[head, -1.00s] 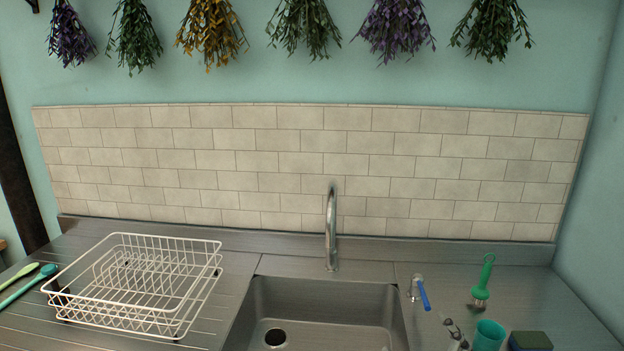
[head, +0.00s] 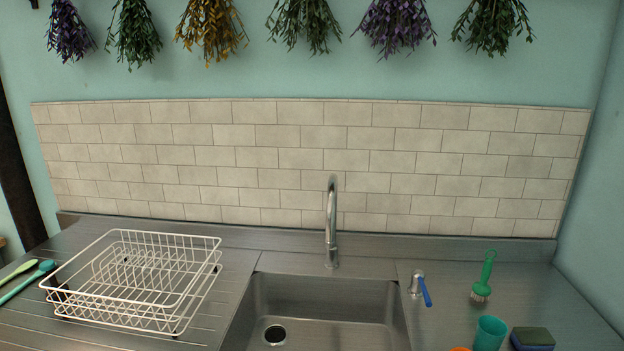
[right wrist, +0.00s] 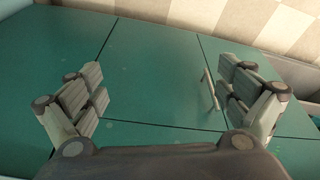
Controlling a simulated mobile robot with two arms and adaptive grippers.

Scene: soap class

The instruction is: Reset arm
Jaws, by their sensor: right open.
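My right gripper (right wrist: 163,90) shows in the right wrist view with its two fingers spread wide and nothing between them. Behind the fingers are green cabinet fronts (right wrist: 150,70), with a thin pale handle (right wrist: 210,90) near the right finger. Neither gripper shows in the head view, and my left gripper is in no view.
In the head view, the metal sink (head: 325,292) has a tall faucet (head: 331,220) behind it. A white wire dish rack (head: 135,280) stands on the left. A green brush (head: 484,278), a teal cup (head: 489,333), a sponge (head: 532,338) and a blue-handled dispenser (head: 421,287) are on the right.

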